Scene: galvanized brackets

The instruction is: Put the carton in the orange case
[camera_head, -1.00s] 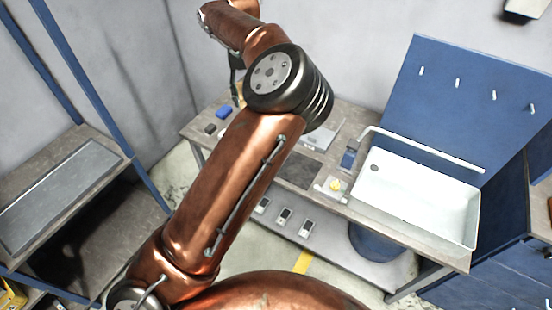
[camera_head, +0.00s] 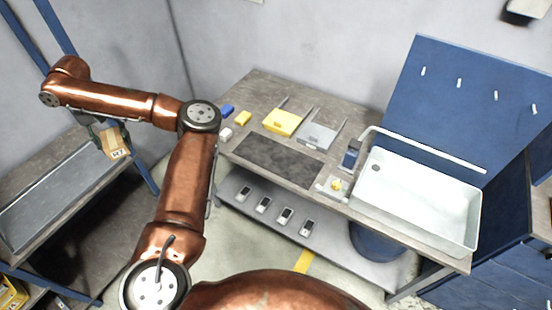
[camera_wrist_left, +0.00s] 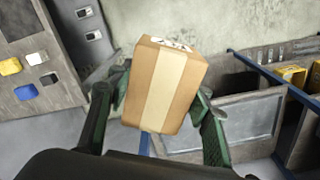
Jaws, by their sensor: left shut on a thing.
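A brown cardboard carton (camera_head: 116,143) with a paler tape strip and a printed label hangs in my left gripper (camera_head: 103,128), above the left-hand bench. In the left wrist view the carton (camera_wrist_left: 163,88) sits between the two green-black fingers of the left gripper (camera_wrist_left: 161,103), which are shut on its sides. A yellow-orange case (camera_head: 12,292) is partly visible at the lower left edge of the head view. A similar yellow-orange case (camera_wrist_left: 293,76) shows at the right of the left wrist view. I cannot tell which is the orange case. My right gripper is not in view.
The left bench has a grey panel (camera_head: 62,187) on top and blue posts (camera_head: 90,75). The back bench holds a yellow tray (camera_head: 283,122), a grey tray (camera_head: 317,136), a dark mat (camera_head: 277,162) and a white sink (camera_head: 416,200). Several small devices lie on its lower shelf.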

